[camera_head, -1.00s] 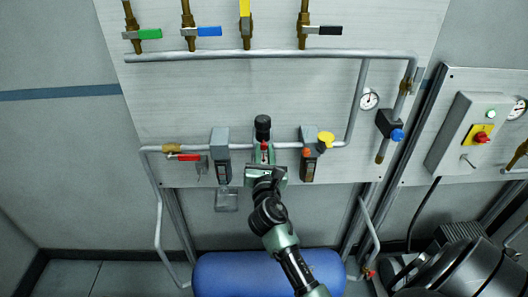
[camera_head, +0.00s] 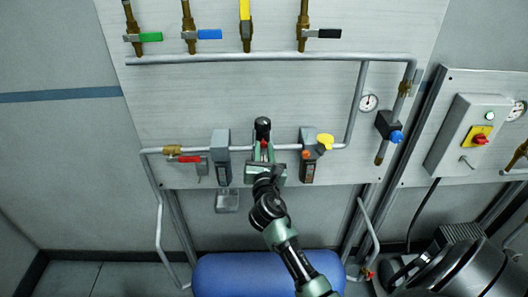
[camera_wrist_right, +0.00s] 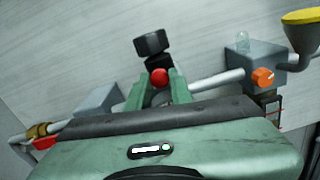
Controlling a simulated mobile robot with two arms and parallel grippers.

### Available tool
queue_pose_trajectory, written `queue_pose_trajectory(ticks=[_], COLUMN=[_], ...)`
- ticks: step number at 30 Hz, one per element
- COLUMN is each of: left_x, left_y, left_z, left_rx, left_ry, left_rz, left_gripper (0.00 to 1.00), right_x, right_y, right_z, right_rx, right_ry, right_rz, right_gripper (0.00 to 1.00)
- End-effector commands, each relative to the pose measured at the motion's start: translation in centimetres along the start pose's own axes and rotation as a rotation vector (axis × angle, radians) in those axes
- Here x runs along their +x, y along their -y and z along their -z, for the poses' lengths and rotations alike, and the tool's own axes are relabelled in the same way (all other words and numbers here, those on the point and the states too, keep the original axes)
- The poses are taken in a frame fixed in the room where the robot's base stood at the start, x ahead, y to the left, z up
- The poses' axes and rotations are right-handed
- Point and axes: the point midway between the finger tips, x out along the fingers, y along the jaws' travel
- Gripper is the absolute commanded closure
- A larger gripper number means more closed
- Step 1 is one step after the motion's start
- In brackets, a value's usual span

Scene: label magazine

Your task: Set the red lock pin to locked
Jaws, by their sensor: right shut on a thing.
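The red lock pin (camera_wrist_right: 159,77) shows as a small round red knob below a black knob (camera_wrist_right: 152,45) in the right wrist view. In the head view the pin (camera_head: 264,144) is a small red spot under the black knob (camera_head: 262,124) on the pipe. My right gripper (camera_wrist_right: 159,92) is in front of it, its two green fingers close on either side of the red knob and shut on it. The pin's shaft and the body behind it are hidden by my gripper. My left gripper is not in view.
Close on the right is a grey unit with an orange knob (camera_wrist_right: 263,77) and a yellow cap (camera_head: 325,141). On the left are a grey block (camera_head: 220,145) and a red-handled valve (camera_head: 185,158). A blue tank (camera_head: 270,274) lies below.

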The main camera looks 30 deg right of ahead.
Motion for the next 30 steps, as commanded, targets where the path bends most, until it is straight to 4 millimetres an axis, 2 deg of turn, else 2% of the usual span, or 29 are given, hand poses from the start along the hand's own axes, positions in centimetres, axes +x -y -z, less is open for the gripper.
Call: queue_pose_trajectory(ticks=[5,6,8,9,20,30], left_x=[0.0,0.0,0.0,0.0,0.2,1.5], left_y=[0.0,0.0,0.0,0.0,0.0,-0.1], left_z=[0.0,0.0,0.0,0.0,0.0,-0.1], left_rx=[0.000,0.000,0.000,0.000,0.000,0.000], left_ry=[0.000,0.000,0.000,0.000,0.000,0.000], left_rz=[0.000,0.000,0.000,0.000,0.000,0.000], left_gripper=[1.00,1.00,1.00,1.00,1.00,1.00], right_x=[0.1,0.1,0.1,0.1,-0.4,-5.8], right_y=[0.0,0.1,0.1,0.1,0.0,0.1], right_z=[-0.1,-0.1,-0.1,-0.1,0.0,0.2], right_rx=[0.001,0.001,0.001,0.001,0.001,0.002], right_ry=[0.002,0.002,0.002,0.002,0.002,0.000], right_rz=[0.001,0.001,0.001,0.001,0.000,0.000], right_gripper=[1.00,0.77,0.60,0.57,0.57,0.57])
